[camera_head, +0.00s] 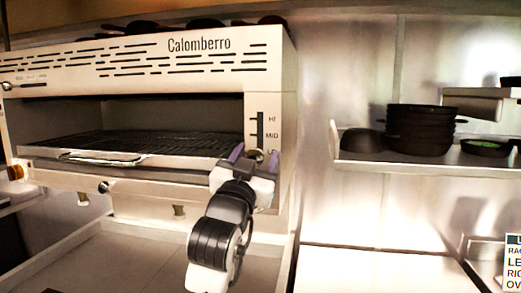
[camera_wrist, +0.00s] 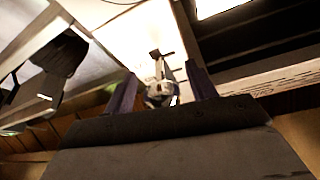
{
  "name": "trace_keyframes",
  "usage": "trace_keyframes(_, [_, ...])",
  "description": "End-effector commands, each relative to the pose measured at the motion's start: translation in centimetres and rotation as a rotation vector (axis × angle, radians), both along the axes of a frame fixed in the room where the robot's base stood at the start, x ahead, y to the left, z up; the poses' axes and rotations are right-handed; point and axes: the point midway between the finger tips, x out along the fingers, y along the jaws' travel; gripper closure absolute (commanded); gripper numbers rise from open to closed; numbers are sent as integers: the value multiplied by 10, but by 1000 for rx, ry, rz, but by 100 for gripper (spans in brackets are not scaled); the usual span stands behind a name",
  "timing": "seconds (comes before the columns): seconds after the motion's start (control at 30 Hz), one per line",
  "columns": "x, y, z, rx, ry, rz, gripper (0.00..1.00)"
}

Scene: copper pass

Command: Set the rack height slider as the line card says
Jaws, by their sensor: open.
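The rack height slider is on the white right front panel of the Calomberro grill (camera_head: 271,104). Its dark upright slot (camera_head: 260,130) has HI and MID marks; a lower mark is partly hidden. The slider's round knob (camera_head: 256,155) sits low, by that lowest mark. My gripper (camera_head: 254,157) is open in front of it, purple fingertips on either side. In the wrist view the metallic knob (camera_wrist: 158,92) shows between the spread fingers of my gripper (camera_wrist: 161,88); contact cannot be told. The line card (camera_head: 513,265) is cut off at the right edge, so its setting is not readable.
The wire rack (camera_head: 150,143) with its chrome handle (camera_head: 100,157) lies in the grill opening. Dark stacked bowls (camera_head: 419,128) stand on a wall shelf (camera_head: 400,161) at right. The steel wall between grill and shelf is clear.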

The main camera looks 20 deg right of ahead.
Motion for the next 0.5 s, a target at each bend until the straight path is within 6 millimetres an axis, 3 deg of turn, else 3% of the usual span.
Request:
trace_keyframes(0.37, [-1,1,2,0,0,1,44])
trace_keyframes(0.5, [-1,1,2,0,0,0,58])
